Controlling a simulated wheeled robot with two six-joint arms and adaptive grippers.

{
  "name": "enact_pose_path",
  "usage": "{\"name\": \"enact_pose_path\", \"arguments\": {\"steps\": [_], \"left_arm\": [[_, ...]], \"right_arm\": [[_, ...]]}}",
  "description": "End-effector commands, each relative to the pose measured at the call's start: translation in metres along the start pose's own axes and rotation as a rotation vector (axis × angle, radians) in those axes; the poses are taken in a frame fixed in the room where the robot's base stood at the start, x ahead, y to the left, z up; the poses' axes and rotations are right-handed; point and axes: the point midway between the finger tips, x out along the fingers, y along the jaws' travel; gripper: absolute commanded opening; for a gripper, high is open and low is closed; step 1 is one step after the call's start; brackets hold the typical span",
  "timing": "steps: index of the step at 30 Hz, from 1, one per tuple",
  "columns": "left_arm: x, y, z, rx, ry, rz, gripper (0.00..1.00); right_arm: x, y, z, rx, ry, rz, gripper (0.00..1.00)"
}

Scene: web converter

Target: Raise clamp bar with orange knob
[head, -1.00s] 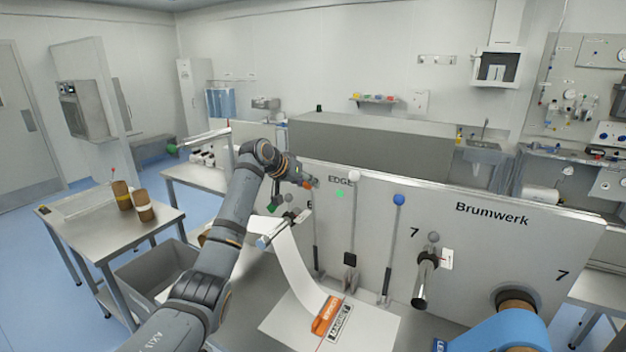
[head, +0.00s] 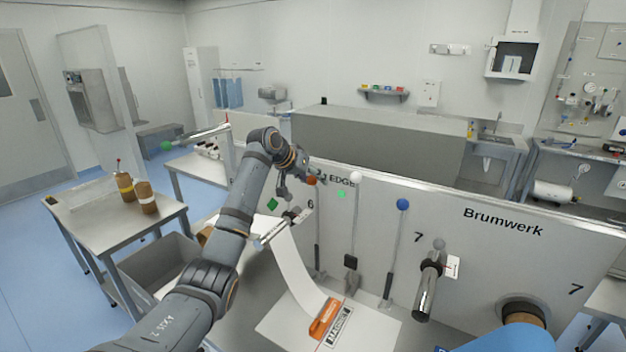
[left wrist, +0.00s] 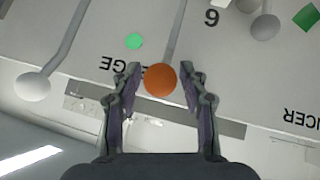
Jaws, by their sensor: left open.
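The orange knob (head: 311,181) tops a thin clamp bar lever on the grey panel, in the middle of the head view. In the left wrist view the orange knob (left wrist: 160,80) sits between the two fingers, with a gap visible on each side. The lever's rod (left wrist: 175,36) runs away from it along the panel. My left gripper (head: 306,175) is at the knob, its fingers partly hidden in the head view. It is open (left wrist: 160,75), with a finger on either side of the knob. My right gripper is not in view.
A white-knobbed lever (head: 356,178) and a blue-knobbed lever (head: 402,204) stand to the right of the orange knob. A green square (head: 272,204) is on the panel. A white web (head: 296,262) runs down to the plate below. A metal roller (head: 427,290) sticks out at right.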

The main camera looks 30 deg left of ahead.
Motion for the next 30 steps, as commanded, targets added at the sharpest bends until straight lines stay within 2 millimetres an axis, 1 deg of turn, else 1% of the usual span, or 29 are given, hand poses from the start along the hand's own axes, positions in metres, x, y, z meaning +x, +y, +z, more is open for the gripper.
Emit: {"name": "enact_pose_path", "arguments": {"steps": [6,11,14,21,24,27,30], "left_arm": [[-0.001,0.0,-0.001,0.001,0.001,-0.001,0.52],[-0.006,-0.001,-0.002,0.001,0.003,-0.002,0.52],[-0.021,-0.002,-0.002,0.001,0.005,-0.004,0.52],[-0.079,-0.001,-0.002,0.003,0.003,-0.004,0.52],[-0.098,-0.001,-0.002,0.002,0.001,-0.003,0.52],[-0.111,0.0,-0.002,0.001,0.001,-0.001,0.52],[-0.117,0.0,-0.001,0.001,-0.001,-0.002,0.52]], "right_arm": [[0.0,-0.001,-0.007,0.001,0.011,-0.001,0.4],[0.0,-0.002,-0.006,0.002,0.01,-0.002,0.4],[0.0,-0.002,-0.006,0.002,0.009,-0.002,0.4],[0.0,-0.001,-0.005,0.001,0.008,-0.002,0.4],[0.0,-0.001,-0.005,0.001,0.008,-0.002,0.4],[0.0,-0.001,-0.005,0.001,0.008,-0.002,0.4],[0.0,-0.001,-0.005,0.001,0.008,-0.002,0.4]]}}
